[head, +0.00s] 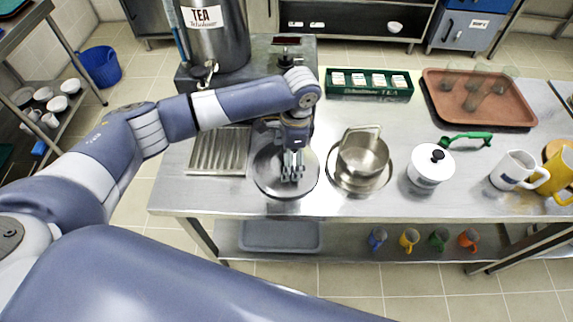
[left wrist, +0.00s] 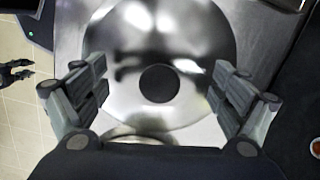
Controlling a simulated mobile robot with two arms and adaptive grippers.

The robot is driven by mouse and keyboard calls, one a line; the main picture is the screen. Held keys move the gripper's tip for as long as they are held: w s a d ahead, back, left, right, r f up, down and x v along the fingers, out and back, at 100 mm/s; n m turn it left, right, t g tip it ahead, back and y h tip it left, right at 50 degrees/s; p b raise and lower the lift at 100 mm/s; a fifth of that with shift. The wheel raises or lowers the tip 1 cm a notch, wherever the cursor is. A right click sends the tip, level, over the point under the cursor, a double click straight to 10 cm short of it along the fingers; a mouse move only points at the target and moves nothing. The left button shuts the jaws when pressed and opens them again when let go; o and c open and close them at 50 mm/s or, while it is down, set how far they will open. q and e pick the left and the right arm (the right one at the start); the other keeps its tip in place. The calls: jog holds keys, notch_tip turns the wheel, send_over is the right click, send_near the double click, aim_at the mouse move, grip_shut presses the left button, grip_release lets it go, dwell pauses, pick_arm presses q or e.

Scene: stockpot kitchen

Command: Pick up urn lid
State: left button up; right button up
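The urn lid (head: 262,172) is a wide round shiny metal disc lying flat on the steel table, left of the pot. In the left wrist view the lid (left wrist: 200,40) shows a round black knob (left wrist: 159,83) at its centre. My left gripper (head: 292,176) points down over the lid. In the left wrist view its two fingers (left wrist: 160,92) are spread wide on either side of the knob, with nothing between them. A dark gripper, my right one (left wrist: 18,74), shows at the left edge of that view over the floor, its fingers looking apart. It is not seen in the head view.
A steel pot (head: 362,155) on a round metal plate stands close right of the lid. A grooved drip tray (head: 219,150) lies to the left, and the tea urn (head: 215,35) stands behind. A white lidded pot (head: 430,168) and mugs (head: 513,169) are farther right.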

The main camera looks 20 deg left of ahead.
pick_arm(q)
jog(key=c, duration=0.4)
jog(key=shift+s, duration=0.1)
jog(key=c, duration=1)
grip_shut()
jog(key=shift+s+f, duration=0.1)
jog(key=shift+s, duration=0.05)
pick_arm(e)
jog(key=shift+w+a, duration=0.3)
jog(key=shift+w, duration=0.25)
